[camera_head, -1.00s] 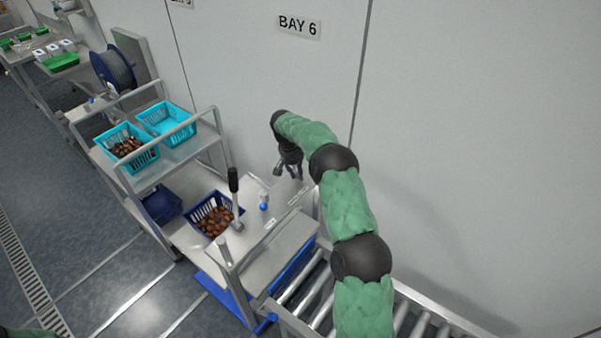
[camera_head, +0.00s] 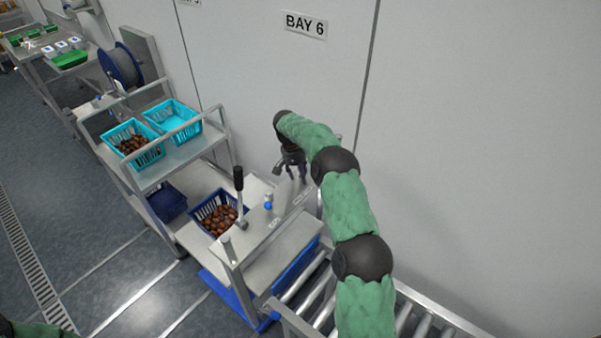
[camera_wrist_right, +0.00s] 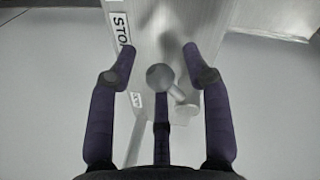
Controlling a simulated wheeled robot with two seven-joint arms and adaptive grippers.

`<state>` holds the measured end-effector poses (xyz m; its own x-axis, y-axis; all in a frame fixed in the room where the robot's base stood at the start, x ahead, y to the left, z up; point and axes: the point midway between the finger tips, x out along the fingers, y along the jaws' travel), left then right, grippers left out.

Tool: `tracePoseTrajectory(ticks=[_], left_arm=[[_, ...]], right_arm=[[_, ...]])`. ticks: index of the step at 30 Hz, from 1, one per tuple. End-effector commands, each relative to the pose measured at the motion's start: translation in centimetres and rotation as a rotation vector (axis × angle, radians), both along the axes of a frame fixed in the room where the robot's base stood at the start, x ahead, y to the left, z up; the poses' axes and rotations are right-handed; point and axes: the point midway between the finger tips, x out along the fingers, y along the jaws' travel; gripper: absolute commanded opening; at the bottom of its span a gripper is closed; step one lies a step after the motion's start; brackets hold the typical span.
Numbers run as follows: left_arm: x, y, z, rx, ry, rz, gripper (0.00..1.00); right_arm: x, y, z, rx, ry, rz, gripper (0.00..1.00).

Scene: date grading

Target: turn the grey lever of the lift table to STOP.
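In the right wrist view the grey lever shows as a round grey knob (camera_wrist_right: 160,77) on a short arm running down to the right. A STOP label (camera_wrist_right: 121,29) is at the upper left, on the lift table's grey surface (camera_wrist_right: 178,22). My right gripper (camera_wrist_right: 160,48) is open, with the knob between its spread side fingers. Its middle finger lies just below the knob; I cannot tell whether it touches. In the head view my right gripper (camera_head: 290,170) is at the back end of the lift table (camera_head: 285,243), hiding the grey lever. My left gripper is out of view.
A black-handled lever (camera_head: 239,180) and a blue-knobbed post (camera_head: 268,203) stand on the table beside a blue crate of dates (camera_head: 207,208). A shelf cart with turquoise crates (camera_head: 172,115) stands left. A wall (camera_head: 255,70) is close behind; a roller conveyor (camera_head: 325,305) lies in front.

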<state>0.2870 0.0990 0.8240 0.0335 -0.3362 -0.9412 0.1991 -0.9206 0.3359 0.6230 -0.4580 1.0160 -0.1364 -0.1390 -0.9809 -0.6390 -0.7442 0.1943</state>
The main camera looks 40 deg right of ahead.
Motion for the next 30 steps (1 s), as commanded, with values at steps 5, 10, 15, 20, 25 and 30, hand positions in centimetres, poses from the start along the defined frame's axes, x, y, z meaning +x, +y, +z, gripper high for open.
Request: tracePoseTrajectory(ticks=[5,10,15,20,25,30], left_arm=[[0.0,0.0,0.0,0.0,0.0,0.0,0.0],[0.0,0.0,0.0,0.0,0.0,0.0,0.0],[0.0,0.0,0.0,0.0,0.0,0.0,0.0],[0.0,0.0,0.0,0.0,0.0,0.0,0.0],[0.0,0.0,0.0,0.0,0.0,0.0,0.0],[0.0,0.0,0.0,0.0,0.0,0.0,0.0]], right_arm=[[0.1,-0.2,0.3,-0.004,-0.007,-0.003,0.5],[0.3,-0.2,1.1,-0.006,-0.012,-0.003,0.5],[0.7,0.2,3.6,-0.005,-0.012,-0.003,0.5],[1.1,0.7,6.8,-0.005,-0.011,-0.003,0.5],[1.5,1.2,9.7,-0.005,-0.01,-0.001,0.5],[1.7,1.5,11.4,-0.004,-0.006,-0.001,0.5]])
